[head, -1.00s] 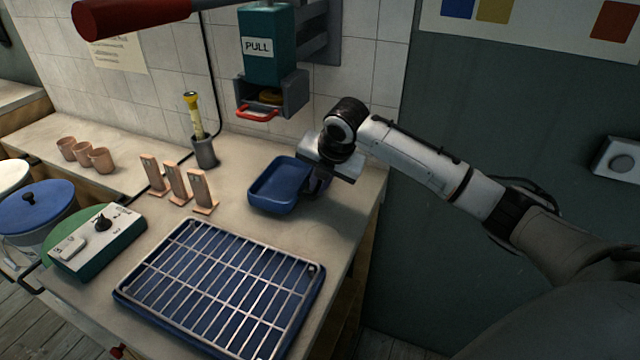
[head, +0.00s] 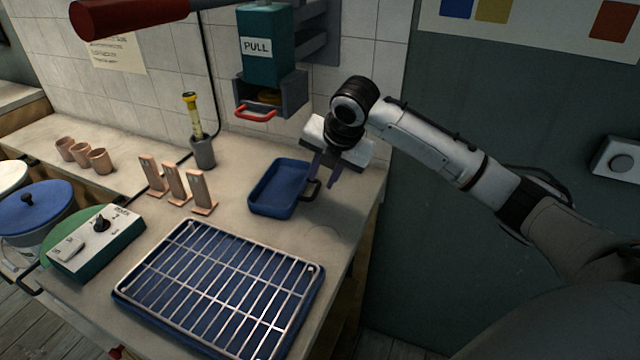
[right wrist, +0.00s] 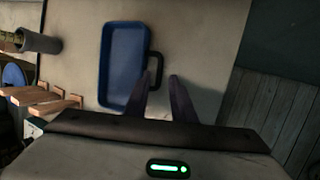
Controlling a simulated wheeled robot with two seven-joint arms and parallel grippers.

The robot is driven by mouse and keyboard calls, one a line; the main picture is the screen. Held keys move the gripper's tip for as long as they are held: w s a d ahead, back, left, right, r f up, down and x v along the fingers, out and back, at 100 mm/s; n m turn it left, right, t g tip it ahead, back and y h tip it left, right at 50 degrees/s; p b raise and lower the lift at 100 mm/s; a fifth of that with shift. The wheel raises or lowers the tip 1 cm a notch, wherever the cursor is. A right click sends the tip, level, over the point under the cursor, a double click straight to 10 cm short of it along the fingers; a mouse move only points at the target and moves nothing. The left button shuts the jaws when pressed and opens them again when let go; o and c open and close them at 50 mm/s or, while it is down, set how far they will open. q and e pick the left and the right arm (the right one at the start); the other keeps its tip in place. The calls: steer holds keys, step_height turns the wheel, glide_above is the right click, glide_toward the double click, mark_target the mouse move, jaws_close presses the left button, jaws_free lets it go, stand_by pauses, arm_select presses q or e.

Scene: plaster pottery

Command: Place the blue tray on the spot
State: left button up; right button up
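The blue tray (head: 279,188) is a small rectangular pan with a dark handle on its right side. It rests flat on the counter, below and slightly right of the teal "PULL" dispenser (head: 262,55). It also shows in the right wrist view (right wrist: 124,68). My right gripper (head: 325,180) is open and empty just beside and above the handle. In the right wrist view its two fingertips (right wrist: 160,78) are apart, close to the handle and not closed on it. I cannot make out a marked spot on the counter. My left gripper is not in view.
A wire rack over a larger blue tray (head: 120,297) lies at the front. Several upright tan pieces (head: 174,184), a grey holder (head: 203,153) and a control box (head: 98,242) stand to the left. The counter's right edge is close to the tray.

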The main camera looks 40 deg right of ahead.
steer(key=v, duration=0.6)
steer(key=shift+s+r, duration=0.2)
steer(key=shift+r, duration=0.15)
